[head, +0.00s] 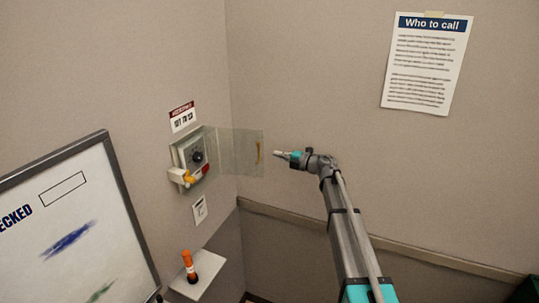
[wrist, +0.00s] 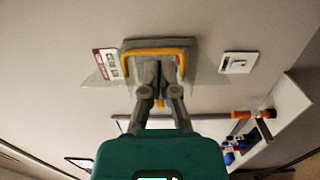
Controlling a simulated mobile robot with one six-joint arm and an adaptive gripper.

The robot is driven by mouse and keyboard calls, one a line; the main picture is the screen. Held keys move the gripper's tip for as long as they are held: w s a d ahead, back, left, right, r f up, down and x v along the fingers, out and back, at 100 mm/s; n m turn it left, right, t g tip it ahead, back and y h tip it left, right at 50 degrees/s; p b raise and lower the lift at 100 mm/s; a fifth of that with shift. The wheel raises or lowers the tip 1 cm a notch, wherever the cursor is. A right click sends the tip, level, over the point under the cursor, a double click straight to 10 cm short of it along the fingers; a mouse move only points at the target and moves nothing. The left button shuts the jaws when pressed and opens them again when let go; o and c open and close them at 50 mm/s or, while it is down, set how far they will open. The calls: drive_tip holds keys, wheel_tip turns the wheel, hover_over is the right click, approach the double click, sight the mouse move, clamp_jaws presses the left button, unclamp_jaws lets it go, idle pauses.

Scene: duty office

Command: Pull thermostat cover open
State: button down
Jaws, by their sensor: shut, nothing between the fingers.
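The thermostat (head: 194,156) is a pale wall box with a dark round dial. Its clear cover (head: 235,150) stands swung out to the right of the box, leaving the dial uncovered. A yellow handle (head: 258,152) sits near the cover's free edge; in the wrist view the handle (wrist: 160,44) is a yellow-orange bar with bent ends. My gripper (head: 277,153) is shut and empty, just right of the handle with a small gap in the head view. In the wrist view my fingers (wrist: 158,68) partly hide the thermostat; I cannot tell whether they touch the handle.
A red-topped label (head: 182,117) is above the thermostat and a switch plate (head: 200,210) below. A small shelf (head: 205,270) carries an orange marker (head: 188,265). A whiteboard (head: 80,230) stands at left. A paper notice (head: 428,62) hangs on the right wall.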

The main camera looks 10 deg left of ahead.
drive_tip(key=shift+w+v, duration=0.15)
drive_tip(key=shift+v, duration=1)
drive_tip(key=shift+w+v, duration=0.2)
drive_tip(key=shift+v, duration=0.95)
drive_tip(key=shift+d, duration=0.15)
